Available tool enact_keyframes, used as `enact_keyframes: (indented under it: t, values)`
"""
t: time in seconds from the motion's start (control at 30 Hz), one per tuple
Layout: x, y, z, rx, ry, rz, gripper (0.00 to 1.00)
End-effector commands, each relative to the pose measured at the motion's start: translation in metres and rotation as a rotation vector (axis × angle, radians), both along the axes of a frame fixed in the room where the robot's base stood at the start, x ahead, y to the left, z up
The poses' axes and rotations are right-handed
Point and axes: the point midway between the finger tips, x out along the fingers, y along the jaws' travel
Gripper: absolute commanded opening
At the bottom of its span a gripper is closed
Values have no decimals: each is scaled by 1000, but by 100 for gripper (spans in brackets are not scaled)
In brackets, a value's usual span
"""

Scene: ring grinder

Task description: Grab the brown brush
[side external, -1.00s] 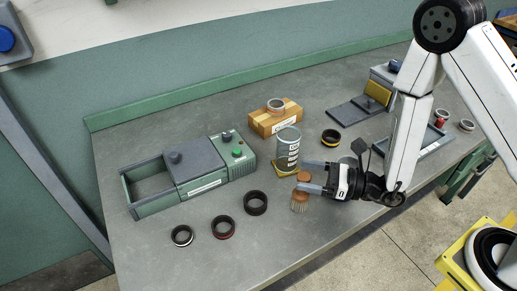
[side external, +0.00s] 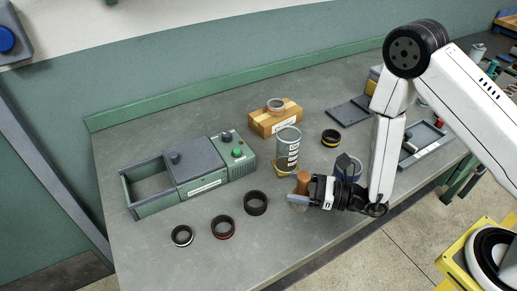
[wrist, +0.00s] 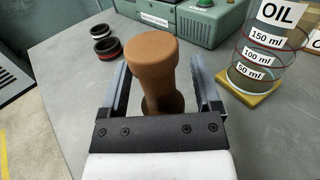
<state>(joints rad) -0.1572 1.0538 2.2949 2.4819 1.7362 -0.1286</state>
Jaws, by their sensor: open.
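The brown brush (side external: 303,181) stands upright on the grey bench, near its front edge. In the wrist view the brush (wrist: 150,55) shows its rounded brown handle top between the fingers of my gripper (wrist: 162,75). In the side view my gripper (side external: 298,192) is low over the bench, with one finger in front of the brush and the other mostly hidden behind it. The jaws are open, with a finger on each side of the handle and small gaps visible. The brush's bristles are mostly hidden by the front finger.
An oil container (side external: 288,150) on a yellow base stands just behind the brush. The green-grey grinder (side external: 200,170) is to the left. Several dark rings, including one (side external: 255,203), lie in front of it.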

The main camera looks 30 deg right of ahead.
Motion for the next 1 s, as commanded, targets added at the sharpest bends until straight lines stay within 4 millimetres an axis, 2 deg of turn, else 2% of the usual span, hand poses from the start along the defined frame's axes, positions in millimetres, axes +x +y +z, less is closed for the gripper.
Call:
enact_keyframes:
  t: [0.17, 0.67, 0.9, 0.93, 1.0]
  values:
    - [6, 7, 0, 1, 1, 0, 81]
    - [7, 7, 0, 1, 2, -1, 81]
    - [7, 7, 0, 1, 2, -1, 5]
    - [7, 7, 0, 1, 2, -1, 0]
    - [7, 7, 0, 1, 2, -1, 0]
